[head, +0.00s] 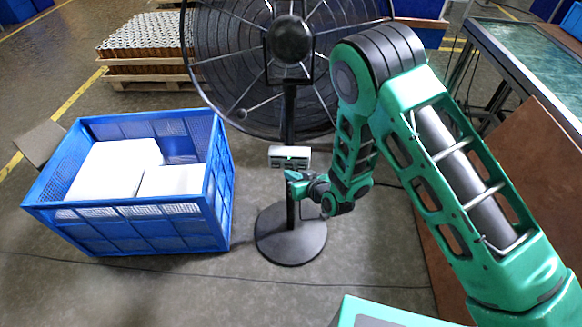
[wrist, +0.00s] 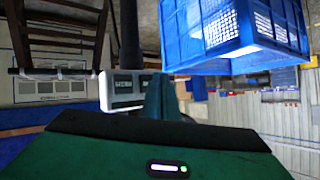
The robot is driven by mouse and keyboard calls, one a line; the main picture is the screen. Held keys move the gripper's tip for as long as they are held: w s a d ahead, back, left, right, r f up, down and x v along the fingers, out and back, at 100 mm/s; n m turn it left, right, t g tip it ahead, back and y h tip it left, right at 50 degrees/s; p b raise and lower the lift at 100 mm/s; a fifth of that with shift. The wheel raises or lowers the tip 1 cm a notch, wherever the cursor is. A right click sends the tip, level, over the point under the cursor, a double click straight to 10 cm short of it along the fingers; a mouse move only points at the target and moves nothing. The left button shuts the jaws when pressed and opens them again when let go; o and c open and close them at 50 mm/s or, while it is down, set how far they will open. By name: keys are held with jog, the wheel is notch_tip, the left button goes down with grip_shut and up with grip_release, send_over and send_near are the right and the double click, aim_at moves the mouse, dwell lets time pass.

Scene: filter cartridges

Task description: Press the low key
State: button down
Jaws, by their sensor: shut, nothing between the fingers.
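A small white control box (head: 290,151) is fixed to the dark pole of a large fan, with a row of dark keys (head: 289,163) on its front. In the wrist view the box (wrist: 104,92) shows at left of centre, turned on its side, with its keys (wrist: 126,84) facing me. The key labels are too small to read, so I cannot tell which key is the low one. My gripper (head: 292,175) is shut and empty, just below and in front of the box. In the wrist view its green fingers (wrist: 160,98) hide part of the box; contact cannot be told.
The large black fan (head: 290,40) stands on a round base (head: 291,248). A blue crate (head: 150,240) with white boxes stands to the left. A loaded pallet (head: 150,85) lies behind. A brown panel (head: 555,150) leans at right. A thin cable crosses the floor.

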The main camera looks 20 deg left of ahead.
jog(key=shift+s+d, duration=0.2)
jog(key=shift+s, duration=0.6)
jog(key=shift+s+d, duration=0.2)
jog(key=shift+s, duration=0.6)
jog(key=shift+s+d, duration=0.2)
jog(key=shift+s, duration=0.6)
